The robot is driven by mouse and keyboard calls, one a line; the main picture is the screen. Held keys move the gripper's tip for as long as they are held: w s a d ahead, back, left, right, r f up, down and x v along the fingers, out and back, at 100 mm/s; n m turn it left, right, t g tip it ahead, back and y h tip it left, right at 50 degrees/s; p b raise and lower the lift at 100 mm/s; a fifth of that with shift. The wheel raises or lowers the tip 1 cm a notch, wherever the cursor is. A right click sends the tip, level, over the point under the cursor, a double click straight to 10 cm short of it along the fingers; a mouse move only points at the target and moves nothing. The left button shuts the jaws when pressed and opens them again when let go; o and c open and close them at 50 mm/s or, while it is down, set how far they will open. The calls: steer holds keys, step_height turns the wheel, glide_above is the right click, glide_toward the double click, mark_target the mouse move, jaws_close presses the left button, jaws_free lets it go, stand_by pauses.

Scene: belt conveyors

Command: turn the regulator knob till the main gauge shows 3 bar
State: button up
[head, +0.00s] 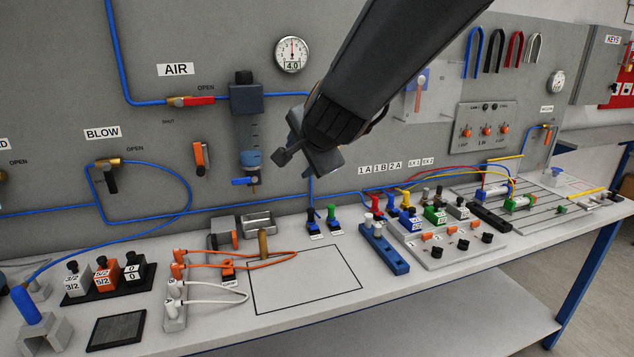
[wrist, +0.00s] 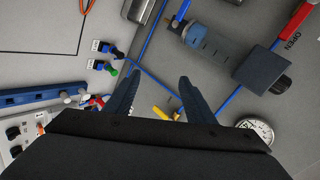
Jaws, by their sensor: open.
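The main gauge (head: 292,54) is a round white dial on the grey panel, with a readout of 4.0; it also shows in the wrist view (wrist: 257,130), partly cut by my gripper's body. The regulator (head: 246,98) is a dark blue-grey block left of and below the gauge, with a clear blue bowl under it. Its black regulator knob (head: 244,77) sits on top; it shows in the wrist view (wrist: 283,85) beyond the block (wrist: 257,82). My gripper (head: 287,140) is open and empty, right of the bowl and below the gauge, apart from the knob.
A red-handled AIR valve (head: 190,101) sits on the blue pipe left of the regulator, its label reading OPEN and SHUT. An orange-handled valve (head: 200,155) is left of the bowl.

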steer(key=s+d+f+n+g, duration=0.1)
steer(key=s+d+f+n, duration=0.1)
steer(key=s+d+f, duration=0.1)
steer(key=shift+s+f+n+g+p, duration=0.35)
steer(key=shift+s+f, duration=0.2)
steer(key=shift+f, duration=0.2)
steer(key=shift+d, duration=0.1)
